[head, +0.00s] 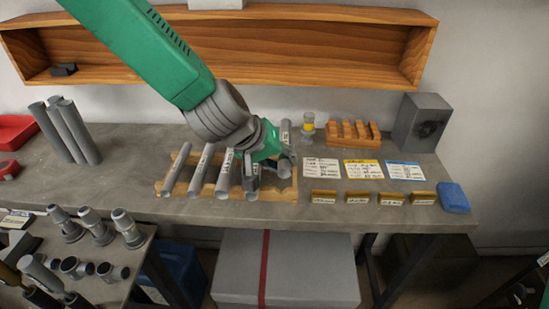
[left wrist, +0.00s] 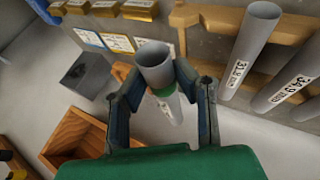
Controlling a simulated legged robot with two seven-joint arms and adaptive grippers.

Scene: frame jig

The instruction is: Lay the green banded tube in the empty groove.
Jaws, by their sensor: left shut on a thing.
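The green banded tube (left wrist: 155,68) is a grey tube with a green band and a white label. My left gripper (left wrist: 155,85) is shut on it, one finger on each side near the band. In the head view the tube (head: 286,130) is held over the right end of the wooden grooved rack (head: 285,190). Several labelled grey tubes (head: 202,170) lie in the rack's grooves to the left. The empty groove seems to be at the rack's right end, partly hidden by my gripper (head: 268,158). I cannot tell whether the tube touches the rack.
Label cards (head: 364,169) and several small brass-coloured blocks (head: 358,197) lie right of the rack. Behind stand a yellow-banded fitting (head: 308,124), a small wooden rack (head: 353,133) and a grey box (head: 421,122). Upright grey tubes (head: 75,132) stand at left. A wooden shelf (head: 320,55) runs above.

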